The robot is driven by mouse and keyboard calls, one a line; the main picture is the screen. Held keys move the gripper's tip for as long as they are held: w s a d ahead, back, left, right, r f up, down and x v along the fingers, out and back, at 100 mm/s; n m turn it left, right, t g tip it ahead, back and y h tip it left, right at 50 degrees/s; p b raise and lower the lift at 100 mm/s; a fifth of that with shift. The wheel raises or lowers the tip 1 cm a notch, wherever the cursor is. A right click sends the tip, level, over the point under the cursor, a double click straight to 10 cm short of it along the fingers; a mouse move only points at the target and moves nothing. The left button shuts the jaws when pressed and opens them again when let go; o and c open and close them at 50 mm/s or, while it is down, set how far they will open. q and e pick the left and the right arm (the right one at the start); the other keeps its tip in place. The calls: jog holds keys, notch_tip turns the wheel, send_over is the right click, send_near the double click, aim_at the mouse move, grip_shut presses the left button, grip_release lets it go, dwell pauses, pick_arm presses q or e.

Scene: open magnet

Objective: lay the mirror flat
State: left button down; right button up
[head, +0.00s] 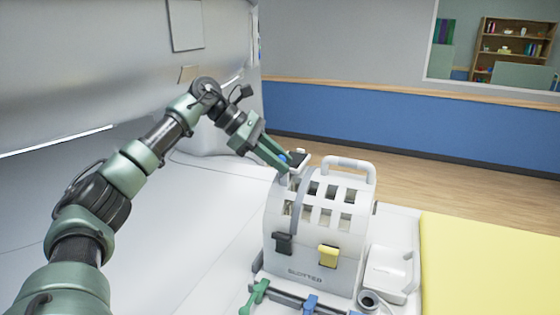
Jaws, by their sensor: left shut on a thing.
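The head coil (314,228) is a white, arched cage with several square openings and a white carry handle (350,165) on top. The mirror (299,158) is a small dark plate in a pale frame, standing tilted at the coil's top left, beside the handle. My left gripper (285,164), with green fingers, reaches down from the upper left and is shut on the mirror's edge. The fingers partly hide the mirror and its mount. My right gripper is not in view.
The coil has a black latch (283,243) and a yellow latch (328,256) in front. Below are a rail with a green clamp (256,295) and a blue clamp (310,305). A white tray (395,262) and yellow pad (480,265) lie right. The magnet housing (100,60) overhangs upper left.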

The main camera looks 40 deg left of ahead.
pick_arm(q)
jog(key=c, duration=1.2)
grip_release()
jog(key=b+v, duration=0.1)
jog(key=v, duration=0.6)
jog(key=shift+a+r, duration=0.25)
jog(key=shift+s, duration=0.15)
